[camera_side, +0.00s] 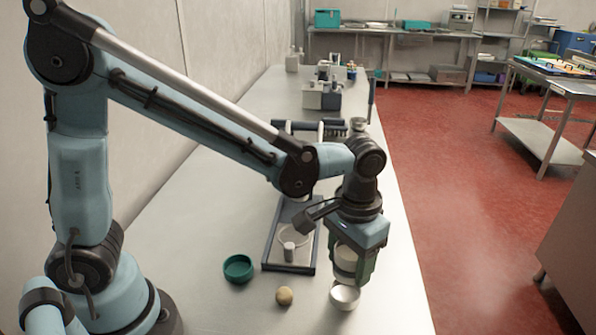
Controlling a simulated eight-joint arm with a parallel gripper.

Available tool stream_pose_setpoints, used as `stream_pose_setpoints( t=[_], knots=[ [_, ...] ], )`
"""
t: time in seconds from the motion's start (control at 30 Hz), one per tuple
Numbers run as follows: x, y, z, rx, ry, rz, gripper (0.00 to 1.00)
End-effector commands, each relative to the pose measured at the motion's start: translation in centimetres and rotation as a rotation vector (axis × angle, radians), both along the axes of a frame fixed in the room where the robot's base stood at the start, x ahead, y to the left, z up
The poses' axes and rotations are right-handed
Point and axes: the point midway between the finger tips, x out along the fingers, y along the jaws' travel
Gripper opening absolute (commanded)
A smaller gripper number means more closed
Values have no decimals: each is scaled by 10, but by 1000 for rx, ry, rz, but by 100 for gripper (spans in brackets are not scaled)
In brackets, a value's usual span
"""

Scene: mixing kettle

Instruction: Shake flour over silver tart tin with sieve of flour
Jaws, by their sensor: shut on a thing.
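My gripper (354,268) points down near the right front part of the bench. It is shut on a pale, round thing that I take to be the sieve of flour (346,257), held between the two fingers. Much of the sieve is hidden by the fingers, and I cannot see its flour. The silver tart tin (344,297) is a small round metal dish on the bench directly below the gripper. The sieve appears just above the tin, and I cannot tell the exact gap. No falling flour can be made out.
A green round dish (238,268) and a tan ball (284,296) stand left of the tin. Equipment (330,90) fills the bench farther back. The bench's right edge (408,240) is close to the gripper.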

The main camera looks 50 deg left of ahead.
Motion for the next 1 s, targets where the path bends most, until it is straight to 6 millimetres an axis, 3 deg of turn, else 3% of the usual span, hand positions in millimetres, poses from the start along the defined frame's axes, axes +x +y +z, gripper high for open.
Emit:
stream_pose_setpoints(
  t=[0.47, 0.73, 1.0],
  knots=[
    [0, 0, -7, 0, 0, 0, 25],
    [5, 13, -7, 0, 0, 1, 25],
    [-4, -9, -7, 0, 0, -4, 25]
  ],
)
